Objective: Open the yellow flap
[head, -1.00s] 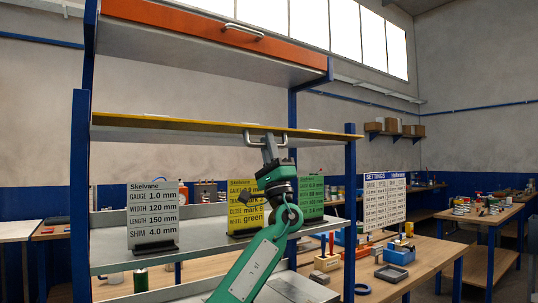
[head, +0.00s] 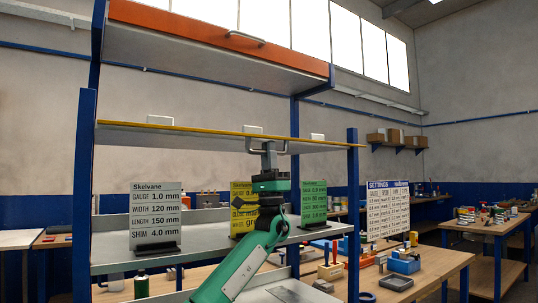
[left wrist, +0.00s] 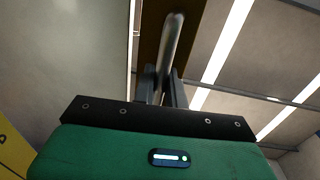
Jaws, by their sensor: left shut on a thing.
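The yellow flap (head: 212,132) is seen nearly edge-on in the head view as a thin, roughly level panel with a yellow edge. It sits across the blue-post rack, above the grey shelf and below the orange flap. A metal bar handle (head: 284,148) hangs at its front edge. My left gripper (head: 268,152) is below the flap, pointing up, shut on this handle. In the left wrist view the handle (left wrist: 172,45) runs up from between the fingers (left wrist: 162,88). The flap's upper face is mostly hidden. My right gripper is not in view.
The orange flap (head: 220,30) is raised above. The grey shelf (head: 205,238) below carries a grey sign (head: 155,212), a yellow sign (head: 243,197) partly behind my arm and a green sign (head: 313,203). Blue rack posts (head: 353,210) stand either side. A workbench (head: 435,265) with tools is at right.

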